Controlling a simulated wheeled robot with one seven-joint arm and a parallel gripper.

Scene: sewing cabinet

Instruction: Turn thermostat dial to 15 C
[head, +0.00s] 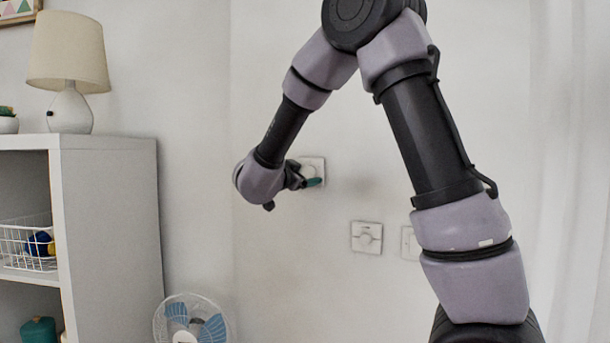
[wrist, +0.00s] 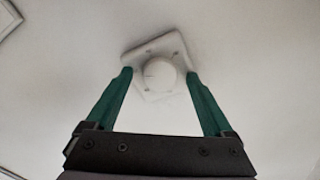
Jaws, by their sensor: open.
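The thermostat is a white square wall plate (head: 313,165) on the wall, partly hidden behind my gripper in the head view. In the wrist view its round white dial (wrist: 159,75) sits on the plate (wrist: 148,50), between and just beyond my fingertips. My gripper (wrist: 159,74) has two green fingers spread apart, one on each side of the dial, with a visible gap in the picture. In the head view my gripper (head: 315,182) is at the plate's lower part. I cannot tell whether a finger touches the plate. The dial's markings are too small to read.
A white shelf (head: 110,220) with a lamp (head: 70,75) stands at left. A fan (head: 192,322) is below. The wall between is clear.

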